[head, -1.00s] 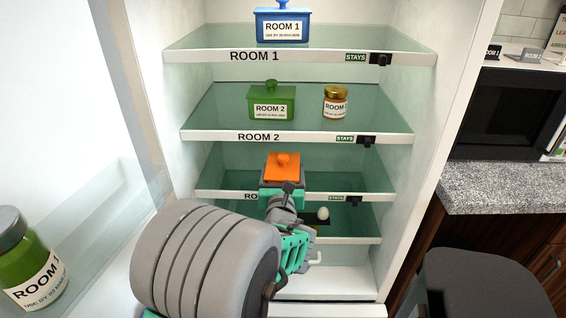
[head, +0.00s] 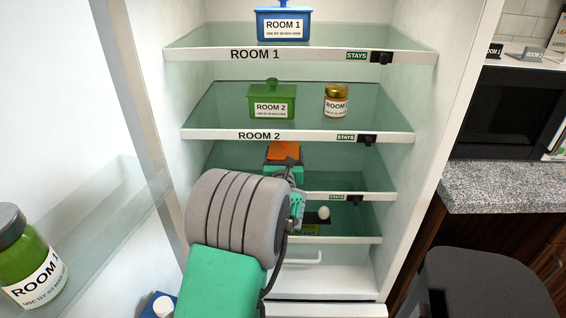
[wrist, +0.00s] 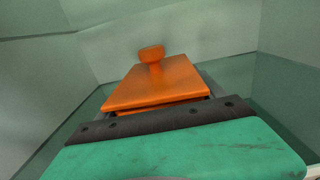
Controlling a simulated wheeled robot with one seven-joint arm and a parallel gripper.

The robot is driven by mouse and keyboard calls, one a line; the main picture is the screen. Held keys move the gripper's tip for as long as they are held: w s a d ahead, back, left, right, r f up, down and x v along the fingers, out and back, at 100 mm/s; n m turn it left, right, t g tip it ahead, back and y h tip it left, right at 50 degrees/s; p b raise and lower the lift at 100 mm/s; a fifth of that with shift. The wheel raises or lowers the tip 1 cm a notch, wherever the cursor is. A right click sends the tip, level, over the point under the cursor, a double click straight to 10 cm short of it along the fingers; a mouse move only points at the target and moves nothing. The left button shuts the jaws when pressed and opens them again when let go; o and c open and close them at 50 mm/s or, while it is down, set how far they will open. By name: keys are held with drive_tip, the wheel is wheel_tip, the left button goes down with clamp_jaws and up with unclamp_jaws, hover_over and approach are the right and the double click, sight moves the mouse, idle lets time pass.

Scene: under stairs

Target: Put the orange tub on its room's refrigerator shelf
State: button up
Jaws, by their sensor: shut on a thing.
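The orange tub (head: 283,151) is at the third shelf (head: 345,183) of the open refrigerator, below the ROOM 2 shelf. My gripper (head: 284,165) is shut on it from the front. In the wrist view the orange tub (wrist: 158,84) shows its lid and knob beyond the dark jaw edge of my gripper (wrist: 155,122), inside the shelf space. The tub's underside and label are hidden, so I cannot tell whether it touches the shelf. My arm covers the left part of that shelf's front label.
A blue tub (head: 283,24) stands on the ROOM 1 shelf. A green tub (head: 272,103) and a small jar (head: 337,102) stand on the ROOM 2 shelf. An egg (head: 323,212) is on the lower shelf. A green jar (head: 32,262) sits in the door at left.

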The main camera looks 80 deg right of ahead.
drive_tip(key=shift+f, duration=0.95)
drive_tip(key=shift+f+b, duration=0.2)
drive_tip(key=shift+b, duration=0.15)
drive_tip(key=o, duration=2.1)
drive_tip(key=shift+c, duration=0.2)
drive_tip(key=shift+a+r, duration=0.1)
drive_tip(key=shift+r, duration=0.05)
drive_tip(key=v, duration=1.2)
